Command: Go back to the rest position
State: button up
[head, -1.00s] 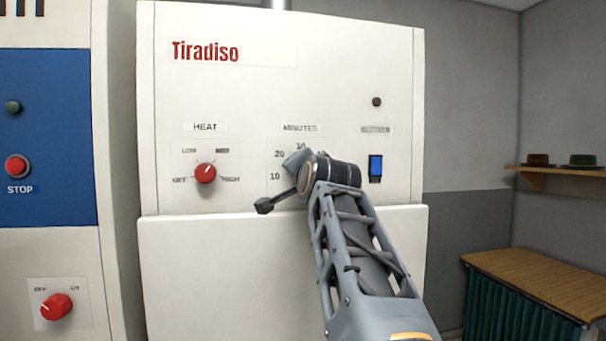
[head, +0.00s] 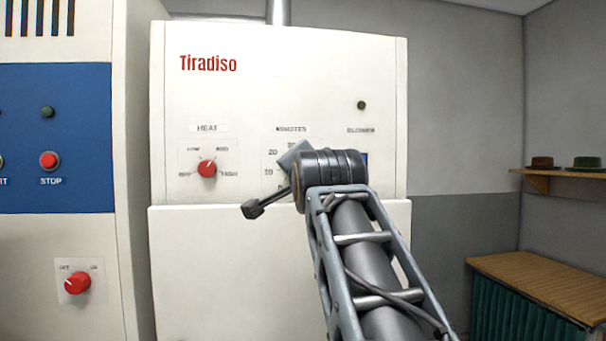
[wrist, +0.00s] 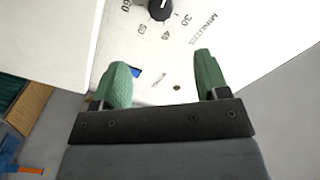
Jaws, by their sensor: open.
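My gripper (wrist: 163,85) shows in the wrist view with its two green-padded fingers apart and nothing between them. It is in front of the white Tiradiso machine (head: 270,80), near the minutes dial (wrist: 160,8), which is black and shows at the top of the wrist view. In the head view my arm hides the gripper's fingers and most of that dial. The red heat knob (head: 207,169) is to the left of my arm. The blue blower switch (head: 364,158) is partly hidden behind my arm; a bit of it shows between the fingers in the wrist view (wrist: 136,72).
A machine with a blue panel (head: 80,115), a red stop button (head: 50,160) and a red knob (head: 77,283) stands at the left. A wooden counter (head: 545,285) with a green curtain is at the right, below a shelf (head: 560,173) with hats.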

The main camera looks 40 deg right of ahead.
jog(key=shift+a, duration=0.1)
dwell(0.5)
jog(key=w+a+f+n+g+y, duration=0.1)
jog(key=a+f+n+g+y, duration=0.3)
jog(key=f, duration=0.9)
jog(key=w+f+n+g+y, duration=0.15)
jog(key=f+n, duration=0.35)
jog(key=f, duration=0.9)
jog(key=s+a+f+n+g+y, duration=0.2)
jog(key=a+f, duration=0.4)
jog(key=f, duration=0.4)
jog(key=s+a+f+n+g+y, duration=0.1)
jog(key=s+a+f+n+g, duration=0.3)
jog(key=f, duration=0.6)
jog(key=s+a+n, duration=0.1)
jog(key=s+a, duration=0.1)
jog(key=a, duration=0.1)
jog(key=shift+s+f+y, duration=0.3)
jog(key=shift+y, duration=0.05)
jog(key=shift+g, duration=0.25)
